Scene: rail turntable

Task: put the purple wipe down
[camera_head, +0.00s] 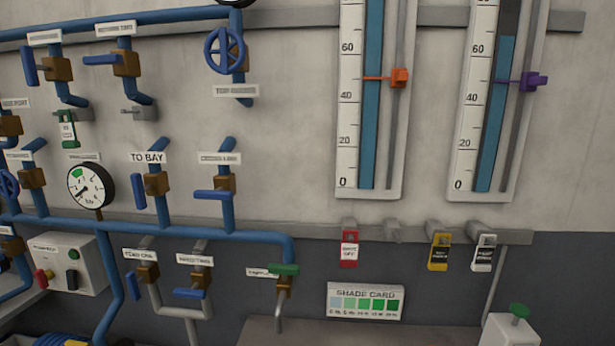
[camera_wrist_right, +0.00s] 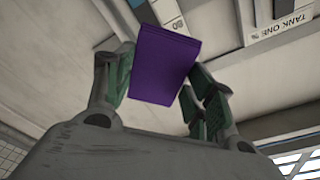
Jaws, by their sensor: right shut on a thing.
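The purple wipe (camera_wrist_right: 168,50) shows in the right wrist view as a flat, dark purple rectangular block. Neither gripper shows in the head view, and the wipe does not show there. My left gripper is in neither view.
A wall carries blue pipes with valves, a pressure gauge (camera_head: 91,186) and two tank level scales with an orange pointer (camera_head: 399,78) and a purple pointer (camera_head: 533,81). Padlocks hang below, including a red one (camera_head: 348,249). A shade card (camera_head: 364,301) stands low in front.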

